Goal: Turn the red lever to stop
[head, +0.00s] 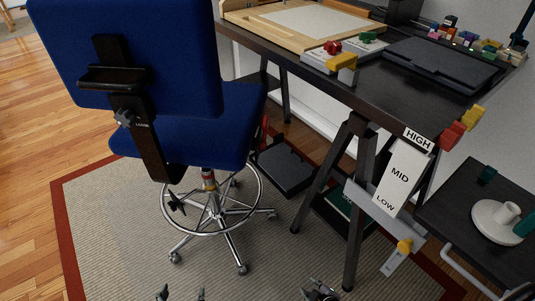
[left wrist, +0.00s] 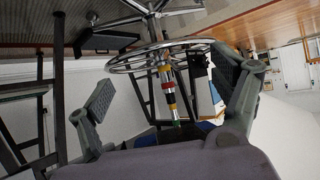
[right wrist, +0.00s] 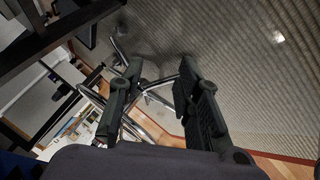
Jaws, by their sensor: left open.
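A red part (head: 333,47) sits on a pale box on the desk, with a green part (head: 367,37) beside it and a yellow block (head: 347,62) in front. Another red part (head: 452,134) sticks out at the desk's right edge, beside a yellow part (head: 474,113). I cannot tell which red part is the lever, and no stop mark is readable. My left gripper (head: 181,294) is low at the bottom edge, open and empty in its wrist view (left wrist: 165,75). My right gripper (head: 319,291) is also low, open and empty in its wrist view (right wrist: 158,72). Both are far below the desktop.
A blue swivel chair (head: 190,60) with a ring base stands left of the dark desk (head: 395,95). A HIGH/MID/LOW plate (head: 397,182) hangs at the desk's right end. A side table (head: 470,235) with a white plate stands right. Trestle legs (head: 335,185) block low space.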

